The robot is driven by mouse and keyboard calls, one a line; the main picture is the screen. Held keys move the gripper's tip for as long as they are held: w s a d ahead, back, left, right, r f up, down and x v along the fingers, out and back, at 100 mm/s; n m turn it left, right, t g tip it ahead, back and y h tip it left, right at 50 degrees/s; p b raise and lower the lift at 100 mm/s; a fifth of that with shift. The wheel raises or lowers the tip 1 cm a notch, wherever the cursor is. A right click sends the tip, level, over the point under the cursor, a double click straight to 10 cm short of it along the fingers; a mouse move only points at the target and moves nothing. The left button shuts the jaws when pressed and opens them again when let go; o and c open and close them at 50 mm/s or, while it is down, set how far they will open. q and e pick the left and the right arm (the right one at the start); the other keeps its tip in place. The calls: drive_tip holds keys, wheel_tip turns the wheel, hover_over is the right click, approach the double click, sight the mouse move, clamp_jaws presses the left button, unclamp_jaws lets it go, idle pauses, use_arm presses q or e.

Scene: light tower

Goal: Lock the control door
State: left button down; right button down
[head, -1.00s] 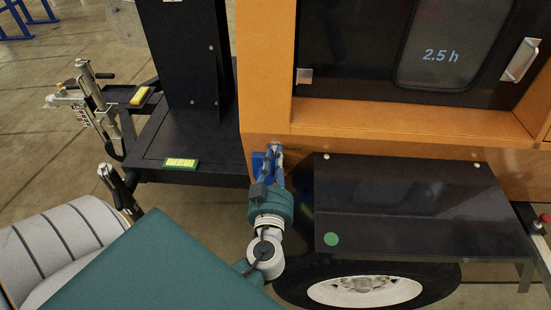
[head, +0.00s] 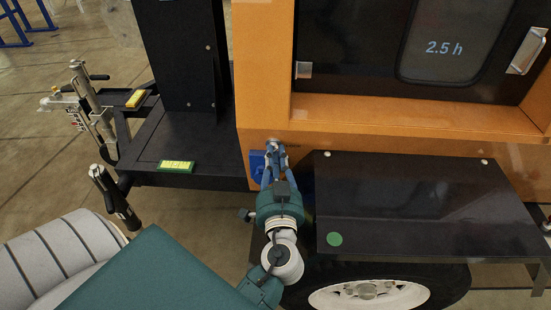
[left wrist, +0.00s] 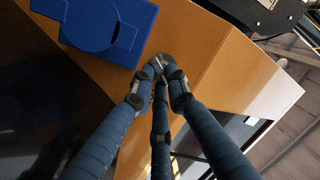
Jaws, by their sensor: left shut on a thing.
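The control door (head: 350,60) is black, in an orange cabinet (head: 390,112), with a window reading "2.5 h". It has a silver handle (head: 526,50) at the right and a small metal latch plate (head: 303,70) at the left; the door looks closed. My left gripper (head: 274,147) is at the cabinet's lower left, below the door. In the left wrist view its fingers (left wrist: 162,68) are shut around a small greyish metal thing, mostly hidden. A blue block (head: 256,163) with a round disc is left of the fingers; it also shows in the left wrist view (left wrist: 98,22). My right gripper is out of view.
A black fender plate (head: 425,205) with a green dot juts out right of my left arm, above a wheel (head: 370,296). A black platform (head: 180,150) with a yellow-green label and a hitch with a jack (head: 90,110) are at the left.

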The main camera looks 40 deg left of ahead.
use_arm(q)
drive_tip(key=shift+r, duration=0.1)
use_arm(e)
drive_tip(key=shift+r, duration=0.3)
use_arm(q)
drive_tip(key=c, duration=1.7)
unclamp_jaws()
